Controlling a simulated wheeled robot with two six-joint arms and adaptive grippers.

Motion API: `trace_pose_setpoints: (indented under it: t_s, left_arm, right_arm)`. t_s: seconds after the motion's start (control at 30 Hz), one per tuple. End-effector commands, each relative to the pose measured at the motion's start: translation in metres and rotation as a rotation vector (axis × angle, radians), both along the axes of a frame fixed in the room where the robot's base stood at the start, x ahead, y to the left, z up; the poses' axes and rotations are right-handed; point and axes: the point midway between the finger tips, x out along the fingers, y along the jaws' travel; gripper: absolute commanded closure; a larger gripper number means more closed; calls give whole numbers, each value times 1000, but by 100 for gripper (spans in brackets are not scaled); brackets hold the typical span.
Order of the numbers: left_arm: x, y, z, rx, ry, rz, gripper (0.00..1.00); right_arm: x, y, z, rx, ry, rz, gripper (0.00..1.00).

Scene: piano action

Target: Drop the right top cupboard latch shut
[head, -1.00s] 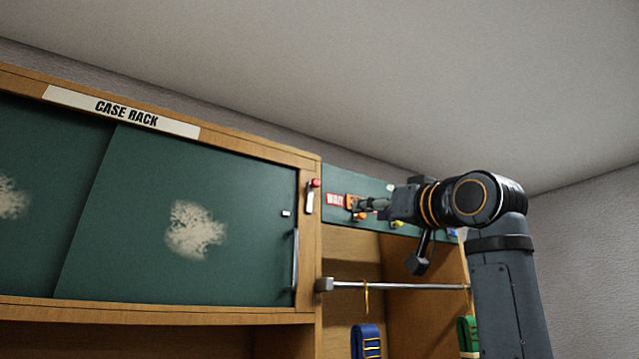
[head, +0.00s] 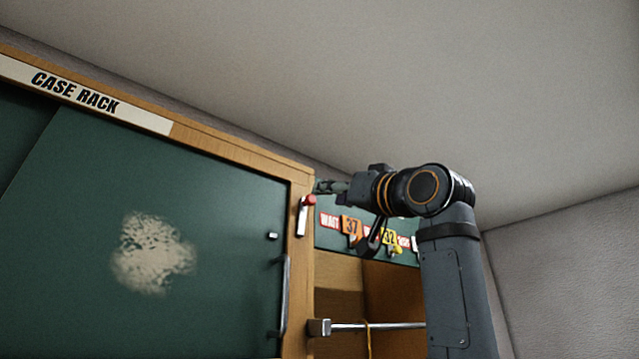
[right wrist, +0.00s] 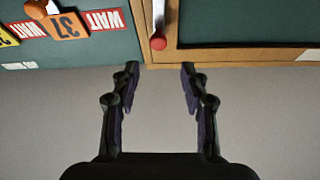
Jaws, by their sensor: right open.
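The latch (head: 302,217) is a small pale metal lever with a red knob, mounted on the wooden post at the right edge of the green cupboard door (head: 215,230). Its red knob is at the upper end in the head view. The latch also shows in the right wrist view (right wrist: 158,28), ahead of and between the fingers. My right gripper (head: 322,186) is just right of the red knob; whether it touches cannot be told there. In the right wrist view my right gripper (right wrist: 150,80) is open and empty, with the knob beyond its fingertips. My left gripper is out of view.
A green board with WAIT labels and numbered tags (head: 352,228) lies right of the post, behind my right arm. A metal rail (head: 375,326) runs below it. The door has a vertical handle (head: 285,295) and a small catch (head: 272,236). Space above the cupboard is clear.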

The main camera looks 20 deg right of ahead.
Motion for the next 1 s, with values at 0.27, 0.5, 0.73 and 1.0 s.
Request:
trace_pose_setpoints:
  t_s: [0.27, 0.5, 0.73, 1.0]
  left_arm:
    - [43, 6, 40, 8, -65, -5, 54]
    - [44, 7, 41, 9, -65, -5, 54]
    - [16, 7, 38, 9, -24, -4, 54]
    - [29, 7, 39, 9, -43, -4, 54]
  right_arm:
    - [40, 13, 21, 0, 2, 1, 55]
    - [45, 14, 19, -1, 0, 0, 55]
    - [45, 14, 19, 0, 1, 0, 71]
    - [45, 14, 19, 0, 1, 0, 100]
